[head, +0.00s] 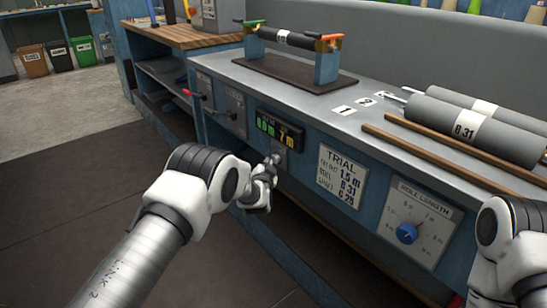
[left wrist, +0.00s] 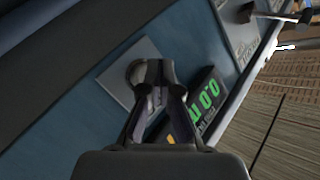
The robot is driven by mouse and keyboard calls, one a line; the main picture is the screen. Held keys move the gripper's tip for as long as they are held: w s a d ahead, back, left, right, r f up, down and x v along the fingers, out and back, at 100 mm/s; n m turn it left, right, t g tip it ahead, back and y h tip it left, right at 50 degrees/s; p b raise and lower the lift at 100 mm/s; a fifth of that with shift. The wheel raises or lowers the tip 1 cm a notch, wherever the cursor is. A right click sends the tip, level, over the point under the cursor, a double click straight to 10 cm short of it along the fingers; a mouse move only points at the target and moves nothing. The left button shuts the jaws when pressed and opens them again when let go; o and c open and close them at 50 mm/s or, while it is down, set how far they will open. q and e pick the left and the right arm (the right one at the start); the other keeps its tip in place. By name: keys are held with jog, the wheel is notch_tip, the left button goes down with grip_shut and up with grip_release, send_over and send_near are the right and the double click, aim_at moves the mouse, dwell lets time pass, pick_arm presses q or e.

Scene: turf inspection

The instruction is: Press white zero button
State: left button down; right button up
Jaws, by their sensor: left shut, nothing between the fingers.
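My left gripper (head: 276,158) is shut and empty. In the head view its fingertips are at the bench front, just below the dark display (head: 279,130) with green and yellow digits. In the left wrist view the closed fingers (left wrist: 152,72) are in front of a grey plate (left wrist: 118,78) beside the same display (left wrist: 205,105), which shows green digits like 0.0. I cannot make out the white zero button; the fingers cover part of the plate. Whether the fingertips touch the panel I cannot tell. My right gripper is out of view.
On the bench front are a red-handled lever (head: 193,94), a TRIAL card (head: 342,176) and a blue roll length knob (head: 407,233). On the bench top are a roller stand (head: 325,68), wooden rods (head: 440,152) and grey rolls (head: 475,132).

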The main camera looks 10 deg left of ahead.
pick_arm(q)
jog(key=shift+s+a, duration=0.2)
jog(key=shift+s, duration=0.1)
jog(key=s+a+p, duration=0.1)
jog(key=s, duration=0.1)
jog(key=s+a+p, duration=0.2)
jog(key=shift+p, duration=0.3)
dwell(0.6)
